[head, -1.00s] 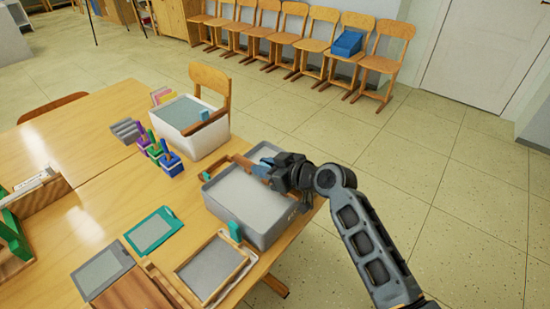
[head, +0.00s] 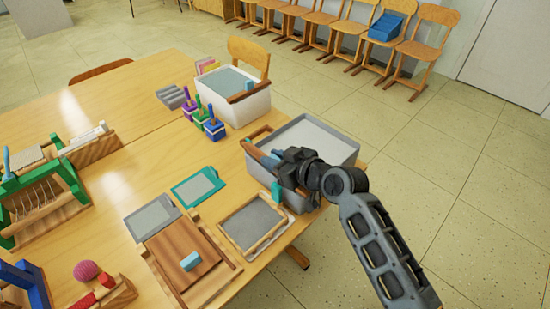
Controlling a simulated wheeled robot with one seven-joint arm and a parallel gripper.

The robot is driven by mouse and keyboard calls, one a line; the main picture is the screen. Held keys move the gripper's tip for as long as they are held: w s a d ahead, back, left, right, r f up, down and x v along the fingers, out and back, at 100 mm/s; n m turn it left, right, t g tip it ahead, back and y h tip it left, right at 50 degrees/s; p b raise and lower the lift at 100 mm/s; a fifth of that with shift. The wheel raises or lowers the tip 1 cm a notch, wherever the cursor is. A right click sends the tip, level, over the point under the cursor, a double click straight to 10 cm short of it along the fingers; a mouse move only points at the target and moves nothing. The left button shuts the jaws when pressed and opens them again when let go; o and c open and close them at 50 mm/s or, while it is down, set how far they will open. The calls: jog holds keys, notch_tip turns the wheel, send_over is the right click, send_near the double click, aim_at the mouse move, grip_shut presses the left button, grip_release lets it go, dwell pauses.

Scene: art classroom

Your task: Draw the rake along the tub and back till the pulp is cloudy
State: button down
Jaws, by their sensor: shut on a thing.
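The grey tub (head: 349,161) stands at the table's right edge, with pale grey pulp (head: 318,137) inside. My gripper (head: 286,168) is over the tub's near left end, shut on the rake. A brown wooden part of the rake (head: 259,153) shows to the left of the jaws, slanting up and left across the tub's left rim. The rest of the rake is hidden by my gripper, and I cannot tell whether its head is in the pulp. The visible pulp surface looks even and pale.
A white tub (head: 252,106) with grey contents stands behind to the left. A framed screen (head: 251,224) lies just in front of the grey tub, and a teal-edged screen (head: 197,186) lies to the left. Small coloured stamps (head: 213,128) stand behind. Floor is clear on the right.

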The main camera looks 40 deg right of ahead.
jog(key=c, duration=1.1)
grip_release()
jog(key=shift+a, duration=0.35)
jog(key=shift+d, duration=0.1)
jog(key=shift+s, duration=0.2)
jog(key=b+v, duration=0.1)
jog(key=v, duration=0.6)
jog(key=shift+s+r, duration=0.15)
jog(key=shift+r, duration=0.05)
